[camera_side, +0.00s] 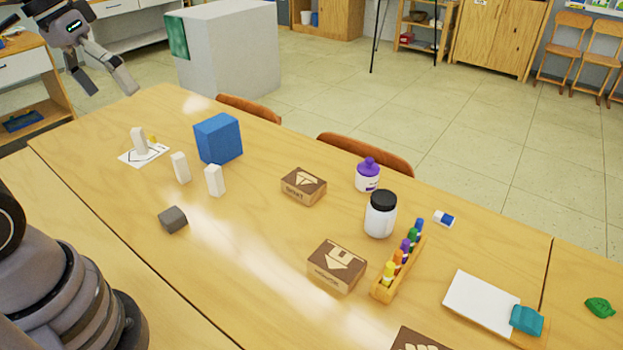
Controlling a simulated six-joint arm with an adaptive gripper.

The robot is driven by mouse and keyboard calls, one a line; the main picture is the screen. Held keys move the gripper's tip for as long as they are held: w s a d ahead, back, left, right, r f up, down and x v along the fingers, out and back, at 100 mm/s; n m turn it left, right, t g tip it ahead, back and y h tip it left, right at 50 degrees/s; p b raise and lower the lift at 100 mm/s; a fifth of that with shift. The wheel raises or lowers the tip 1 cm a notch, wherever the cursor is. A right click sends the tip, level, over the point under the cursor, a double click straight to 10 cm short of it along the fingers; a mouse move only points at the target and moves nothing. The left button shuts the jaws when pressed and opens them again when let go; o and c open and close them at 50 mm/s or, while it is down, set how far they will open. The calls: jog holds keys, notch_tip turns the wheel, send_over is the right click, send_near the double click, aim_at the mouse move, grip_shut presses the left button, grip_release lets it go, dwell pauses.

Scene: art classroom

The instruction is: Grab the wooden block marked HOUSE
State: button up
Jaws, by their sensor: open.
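A wooden block (337,265) with a dark brown top bears a pale house-like shape and small side lettering that seems to read HOUSE. It lies flat near the middle of the table, left of the paint rack. A similar block (303,187) with a boat-like shape lies farther back. A third wooden block (418,341) is cut off by the bottom edge, its mark only partly seen. My gripper (111,91) is at the top left, above the table's far left end. Its fingers are spread and empty, far from all three blocks.
A rack of colored paint bottles (398,266) stands close right of the house-marked block, with a black-lidded white jar (380,214) behind. A purple-capped bottle (368,176), blue box (218,139), white blocks (181,168) and a grey block (173,220) also stand on the table (240,265).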

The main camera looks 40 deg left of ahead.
jog(key=w+d+f+n+g+h, duration=0.3)
jog(key=w+d+f+n+h, duration=0.15)
jog(key=w+f, duration=0.4)
jog(key=w+d+f+n+g+h, duration=0.25)
jog(key=w+f+n+h, duration=0.2)
jog(key=w+f, duration=0.4)
jog(key=w+f+n+h, duration=0.1)
jog(key=f+n, duration=0.1)
jog(key=f, duration=0.3)
jog(key=w+d+f+n+t, duration=0.1)
jog(key=w+f+n, duration=0.1)
jog(key=f, duration=0.3)
jog(key=w+d+f+n+t+h, duration=0.1)
jog(key=w+f+n, duration=0.1)
jog(key=f, duration=0.3)
jog(key=shift+d+f+n+h, duration=0.2)
jog(key=shift+n+h, duration=0.1)
jog(key=shift+n, duration=0.2)
send_near(336, 260)
jog(key=x, duration=0.4)
jog(key=shift+w+d, duration=0.25)
jog(key=shift+d, duration=0.1)
jog(key=x, duration=0.5)
jog(key=shift+s+d+f, duration=0.25)
jog(key=c, duration=1.2)
